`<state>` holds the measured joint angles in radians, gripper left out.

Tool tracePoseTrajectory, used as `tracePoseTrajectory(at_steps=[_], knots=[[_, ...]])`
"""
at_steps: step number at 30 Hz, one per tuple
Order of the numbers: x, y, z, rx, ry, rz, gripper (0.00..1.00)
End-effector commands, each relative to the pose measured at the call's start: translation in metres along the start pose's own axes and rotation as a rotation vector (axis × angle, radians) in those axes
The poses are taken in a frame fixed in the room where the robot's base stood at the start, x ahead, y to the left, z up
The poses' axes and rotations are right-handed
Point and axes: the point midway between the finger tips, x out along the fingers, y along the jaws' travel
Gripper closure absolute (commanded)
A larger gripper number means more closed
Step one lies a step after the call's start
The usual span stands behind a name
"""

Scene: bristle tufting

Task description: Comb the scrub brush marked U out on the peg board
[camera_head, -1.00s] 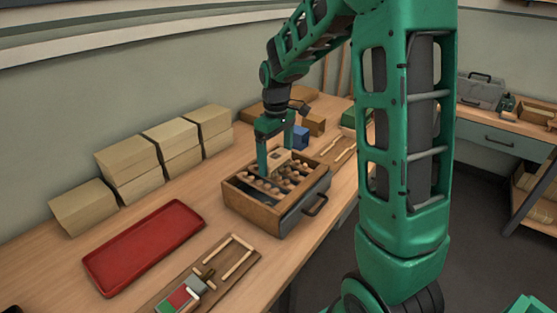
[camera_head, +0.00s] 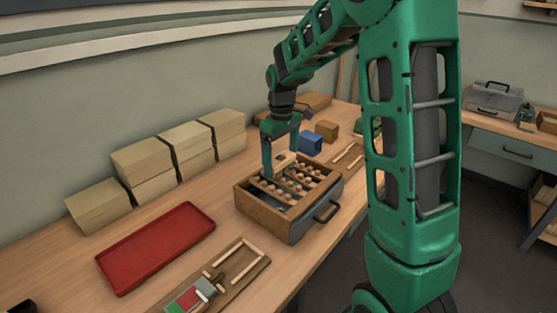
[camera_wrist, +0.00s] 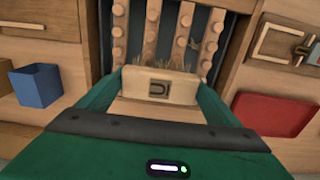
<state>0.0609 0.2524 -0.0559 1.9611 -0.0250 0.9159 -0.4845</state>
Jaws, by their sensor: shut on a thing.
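The scrub brush marked U (camera_wrist: 160,86) is a pale wooden block with a dark U mark on its face. My gripper (camera_head: 281,156) is shut on it; in the wrist view the block sits between the two green fingers. Some bristles show at the block's far edge, by the pegs. The peg board (camera_head: 310,172) is a wooden box with rows of round-topped pegs, and its pegs also show in the wrist view (camera_wrist: 185,30). The brush is over the board's back-left part; I cannot tell how deep its bristles reach between the pegs.
A red tray (camera_head: 155,247) lies left of the board. A wooden frame with a red and green piece (camera_head: 240,265) lies in front. A blue box (camera_head: 304,143) and a small brown block (camera_head: 327,131) stand behind. Stacked pale boxes (camera_head: 145,160) line the wall.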

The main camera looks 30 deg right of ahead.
Motion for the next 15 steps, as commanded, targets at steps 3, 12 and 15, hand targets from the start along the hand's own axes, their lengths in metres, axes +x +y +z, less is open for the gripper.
tracePoseTrajectory(at_steps=[3,12,15], knots=[[0.000,0.000,0.009,0.001,0.001,0.000,0.32],[0.002,0.000,0.028,0.000,-0.001,-0.001,0.32],[0.003,0.000,0.030,0.000,-0.002,-0.001,0.32]])
